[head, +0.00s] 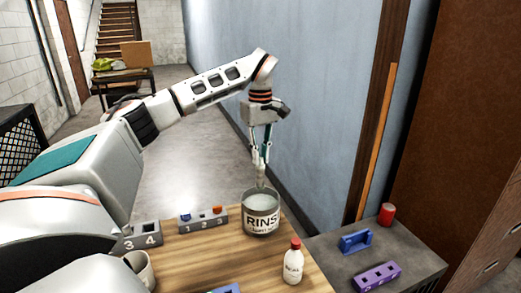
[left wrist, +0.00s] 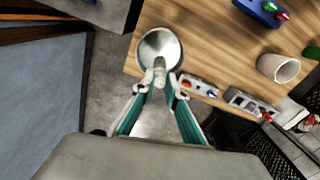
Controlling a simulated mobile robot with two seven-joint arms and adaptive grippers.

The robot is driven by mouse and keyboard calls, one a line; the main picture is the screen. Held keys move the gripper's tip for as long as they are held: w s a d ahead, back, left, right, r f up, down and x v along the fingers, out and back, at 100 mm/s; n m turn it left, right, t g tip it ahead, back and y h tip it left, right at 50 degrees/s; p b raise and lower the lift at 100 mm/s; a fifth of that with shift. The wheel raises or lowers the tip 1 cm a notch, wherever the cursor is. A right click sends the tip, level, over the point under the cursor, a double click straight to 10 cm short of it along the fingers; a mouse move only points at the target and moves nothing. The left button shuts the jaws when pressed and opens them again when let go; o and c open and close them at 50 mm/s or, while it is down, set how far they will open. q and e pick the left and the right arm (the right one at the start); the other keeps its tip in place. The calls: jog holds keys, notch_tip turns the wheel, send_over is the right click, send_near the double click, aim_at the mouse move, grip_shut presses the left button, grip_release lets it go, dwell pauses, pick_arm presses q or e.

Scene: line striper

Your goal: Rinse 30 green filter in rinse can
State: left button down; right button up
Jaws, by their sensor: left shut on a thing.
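The rinse can (head: 262,222), a grey metal can lettered "RINS", stands on the wooden table and holds pale liquid. It also shows in the left wrist view (left wrist: 157,40). My left gripper (head: 261,178) points down over the can. In the left wrist view its fingertips (left wrist: 160,82) are shut on a small pale cylindrical piece (left wrist: 159,66), seen against the can's near rim. No green shows on this piece, and I cannot tell whether its lower end is in the liquid. My right gripper is not in view.
A white bottle with a red cap (head: 292,263) and a pale cup (head: 140,268) stand near the can. Numbered grey racks (head: 203,221) lie behind left. A grey side table (head: 335,262) at right bears blue and purple holders and a red cylinder (head: 387,214).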

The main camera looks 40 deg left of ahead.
aim_at(261, 188)
pick_arm(q)
jog(key=shift+f, duration=6.25)
jog(key=shift+w, duration=0.1)
